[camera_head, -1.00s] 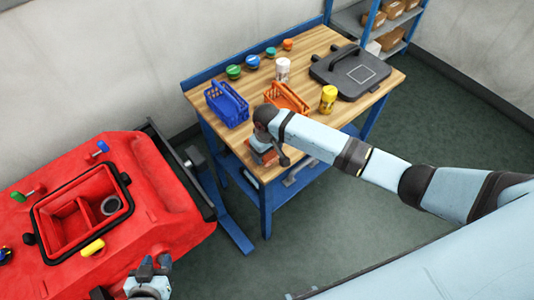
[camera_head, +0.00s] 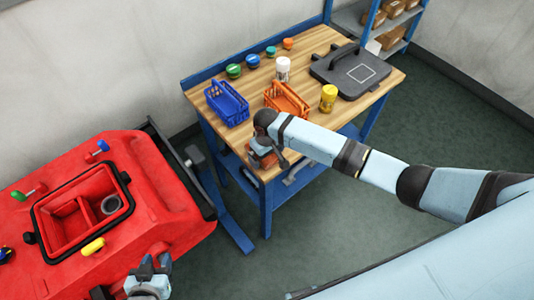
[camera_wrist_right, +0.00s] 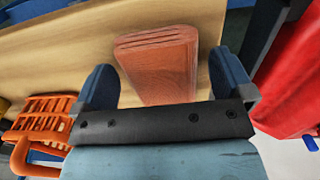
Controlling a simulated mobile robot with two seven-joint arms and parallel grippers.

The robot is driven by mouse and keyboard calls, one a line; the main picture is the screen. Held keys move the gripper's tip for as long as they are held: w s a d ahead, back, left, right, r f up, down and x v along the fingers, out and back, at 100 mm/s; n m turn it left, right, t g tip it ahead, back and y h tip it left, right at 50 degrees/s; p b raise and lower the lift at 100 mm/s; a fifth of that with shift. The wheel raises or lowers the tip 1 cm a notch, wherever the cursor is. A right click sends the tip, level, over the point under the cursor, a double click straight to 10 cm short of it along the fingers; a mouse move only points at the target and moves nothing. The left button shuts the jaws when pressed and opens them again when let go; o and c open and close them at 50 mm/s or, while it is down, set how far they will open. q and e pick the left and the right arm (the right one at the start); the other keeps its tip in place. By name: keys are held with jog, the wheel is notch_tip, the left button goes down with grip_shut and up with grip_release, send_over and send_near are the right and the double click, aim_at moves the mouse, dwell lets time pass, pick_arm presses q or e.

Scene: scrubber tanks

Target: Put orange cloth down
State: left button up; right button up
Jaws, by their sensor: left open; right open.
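The orange cloth (camera_wrist_right: 160,65) is a folded stack lying on the wooden table top, near the table's edge. In the right wrist view it sits between the two spread fingers of my right gripper (camera_wrist_right: 163,88), with a gap on each side. In the head view my right gripper (camera_head: 268,158) is over the near left corner of the table and largely hides the cloth (camera_head: 262,160). My left gripper (camera_head: 150,272) is open and empty at the bottom left, in front of the red machine.
On the wooden table (camera_head: 312,60) stand a blue basket (camera_head: 227,104), an orange basket (camera_head: 287,99), a yellow bottle (camera_head: 328,98), a white bottle (camera_head: 283,68) and a dark case (camera_head: 350,72). The red scrubber (camera_head: 150,205) with an open tank is at left.

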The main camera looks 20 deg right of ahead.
notch_tip(320, 180, up, 12)
jog(key=s+a+f, duration=0.1)
jog(key=f, duration=0.1)
jog(key=s+a+f+t+y, duration=0.1)
jog(key=s+a+f+y, duration=0.1)
jog(key=s+f, duration=0.1)
jog(key=shift+a+f+t+b, duration=0.15)
jog(key=shift+f+t+b, duration=0.15)
jog(key=shift+f+b, duration=0.05)
jog(key=s+d+f+t, duration=0.1)
jog(key=s+d+t, duration=0.1)
jog(key=s, duration=0.4)
jog(key=s+d+f+t, duration=0.2)
jog(key=s+t, duration=0.2)
jog(key=s, duration=0.2)
jog(key=s+d+f+m+t+y, duration=0.1)
jog(key=s+d+t, duration=0.1)
jog(key=s, duration=0.4)
jog(key=shift+s+f+t, duration=0.25)
jog(key=shift+s+t, duration=0.15)
jog(key=shift+t, duration=0.3)
